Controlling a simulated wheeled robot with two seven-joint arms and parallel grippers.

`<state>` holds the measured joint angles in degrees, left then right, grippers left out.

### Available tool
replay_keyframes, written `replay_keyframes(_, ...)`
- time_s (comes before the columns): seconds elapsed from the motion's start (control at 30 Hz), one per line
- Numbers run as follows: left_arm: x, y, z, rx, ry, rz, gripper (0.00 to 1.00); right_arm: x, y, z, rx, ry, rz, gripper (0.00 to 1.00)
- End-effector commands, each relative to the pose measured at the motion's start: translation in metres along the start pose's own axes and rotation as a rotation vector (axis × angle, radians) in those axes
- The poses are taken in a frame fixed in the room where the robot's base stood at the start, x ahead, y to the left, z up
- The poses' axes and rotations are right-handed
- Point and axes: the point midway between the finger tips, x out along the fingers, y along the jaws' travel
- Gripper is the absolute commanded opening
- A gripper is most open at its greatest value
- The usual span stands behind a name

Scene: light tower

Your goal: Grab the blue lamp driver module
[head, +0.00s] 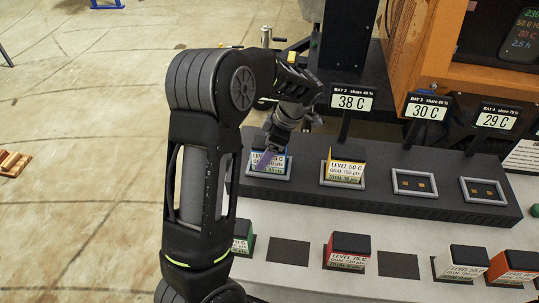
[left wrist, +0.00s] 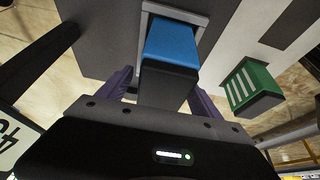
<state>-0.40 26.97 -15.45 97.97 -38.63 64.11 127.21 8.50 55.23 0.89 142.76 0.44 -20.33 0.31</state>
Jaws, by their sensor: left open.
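The blue lamp driver module (head: 279,167) sits in the leftmost visible socket of the dark rack (head: 385,205), partly hidden by my left gripper. Its labelled front faces the head view. In the left wrist view the blue module (left wrist: 170,42) stands in a light-framed socket, with a dark lower part nearest the gripper. My left gripper (head: 265,160) is open over that socket. In the left wrist view its purple fingers (left wrist: 163,85) are spread to either side of the module's dark part. Whether they touch it cannot be told. My right gripper is not in view.
A yellow module (head: 345,170) fills the neighbouring socket; two sockets further right are empty. A green module (head: 242,235), a red module (head: 348,250), a white module (head: 462,262) and an orange module (head: 513,266) stand on the front shelf. Temperature signs (head: 352,98) rise behind the rack.

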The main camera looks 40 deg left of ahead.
Motion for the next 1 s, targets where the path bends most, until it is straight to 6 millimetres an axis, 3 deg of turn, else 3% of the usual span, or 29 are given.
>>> replay_keyframes(0.83,0.0039,0.0001,0.0016,0.000,0.000,0.000,0.75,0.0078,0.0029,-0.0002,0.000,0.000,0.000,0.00)
replay_keyframes(1.0,0.0039,0.0000,0.0016,0.000,0.000,0.000,0.62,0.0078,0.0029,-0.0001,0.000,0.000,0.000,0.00)
